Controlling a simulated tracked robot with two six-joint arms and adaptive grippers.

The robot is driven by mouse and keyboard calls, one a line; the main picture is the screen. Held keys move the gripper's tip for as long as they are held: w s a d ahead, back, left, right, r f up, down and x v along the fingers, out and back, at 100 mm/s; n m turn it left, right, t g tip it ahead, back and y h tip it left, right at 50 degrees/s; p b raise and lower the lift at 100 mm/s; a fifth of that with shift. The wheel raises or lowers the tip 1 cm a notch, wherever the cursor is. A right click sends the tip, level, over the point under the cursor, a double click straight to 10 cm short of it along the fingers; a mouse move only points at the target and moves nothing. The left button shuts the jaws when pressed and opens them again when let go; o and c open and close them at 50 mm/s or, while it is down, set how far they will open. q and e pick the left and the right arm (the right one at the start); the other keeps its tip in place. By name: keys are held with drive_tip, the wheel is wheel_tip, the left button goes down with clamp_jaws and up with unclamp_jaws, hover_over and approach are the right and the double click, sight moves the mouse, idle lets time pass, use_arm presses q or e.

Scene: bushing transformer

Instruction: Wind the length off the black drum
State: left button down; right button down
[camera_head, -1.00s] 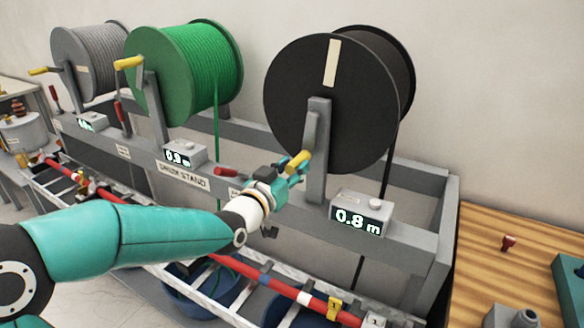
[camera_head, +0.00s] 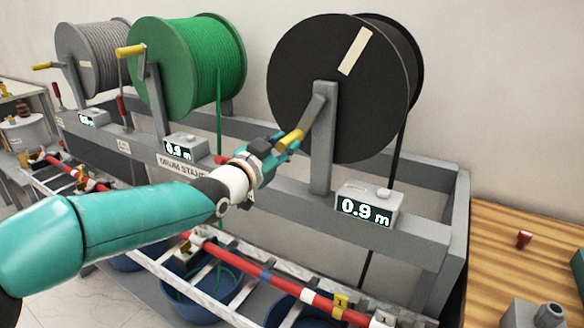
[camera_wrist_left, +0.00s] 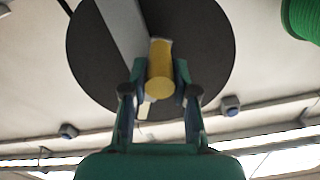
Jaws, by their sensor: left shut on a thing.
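The black drum (camera_head: 335,85) sits on the right end of the grey drum stand, with a cream strip on its face tilted to the upper right. Its crank has a grey arm and a yellow handle (camera_head: 290,139). My left gripper (camera_head: 283,145) is shut on the yellow handle; in the left wrist view the fingers lie on both sides of the handle (camera_wrist_left: 160,70). A black length (camera_head: 397,158) hangs from the drum's right side and passes down behind the counter box. The counter (camera_head: 366,207) reads 0.9 m. My right gripper is not in view.
A green drum (camera_head: 190,65) and a grey drum (camera_head: 95,55) stand to the left, each with a yellow-handled crank. A red measuring bar (camera_head: 250,270) and blue tubs (camera_head: 190,300) lie below. A wooden table (camera_head: 500,240) with a small red piece (camera_head: 524,238) is at right.

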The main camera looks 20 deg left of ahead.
use_arm(q)
drive_tip(key=shift+w+a+r+m, duration=0.1)
drive_tip(key=shift+a+r+m, duration=0.05)
drive_tip(key=shift+a+m, duration=0.25)
drive_tip(key=shift+r, duration=0.25)
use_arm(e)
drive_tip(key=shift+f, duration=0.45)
use_arm(q)
drive_tip(key=c, duration=0.9)
unclamp_jaws()
drive_tip(key=shift+a, duration=0.1)
drive_tip(key=shift+f, duration=0.1)
drive_tip(key=s+a, duration=0.2)
drive_tip(key=s, duration=0.9)
drive_tip(key=shift+s, duration=0.4)
drive_tip(key=shift+a+f, duration=0.1)
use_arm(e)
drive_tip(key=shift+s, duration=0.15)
